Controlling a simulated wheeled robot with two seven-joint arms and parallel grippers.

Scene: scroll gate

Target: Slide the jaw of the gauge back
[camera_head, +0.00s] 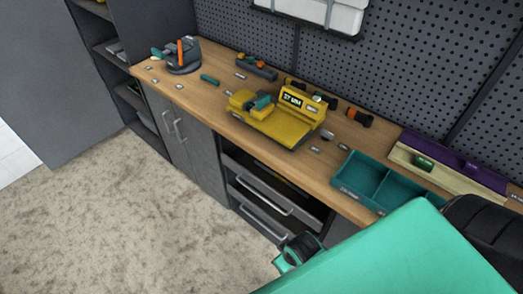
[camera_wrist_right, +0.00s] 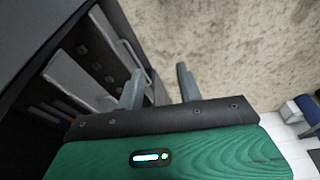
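The yellow gauge (camera_head: 280,126) stands on the wooden workbench, with a small display on its raised back part that seems to read 27 MM. A yellow block that looks like its jaw (camera_head: 240,99) is at its left end. A small teal piece (camera_head: 262,102) sits beside this block; I cannot tell whether they touch. My right gripper (camera_wrist_right: 158,80) is open and empty in the right wrist view, its fingers apart above the floor in front of the cabinet. It is well away from the gauge. My left gripper is not in view.
The workbench (camera_head: 228,127) also carries a grey device with an orange part (camera_head: 184,57), an open teal tray (camera_head: 345,178) and a purple-backed holder (camera_head: 452,160). Drawers (camera_head: 262,203) below stand partly open. A pegboard (camera_head: 400,60) rises behind; the floor in front is clear.

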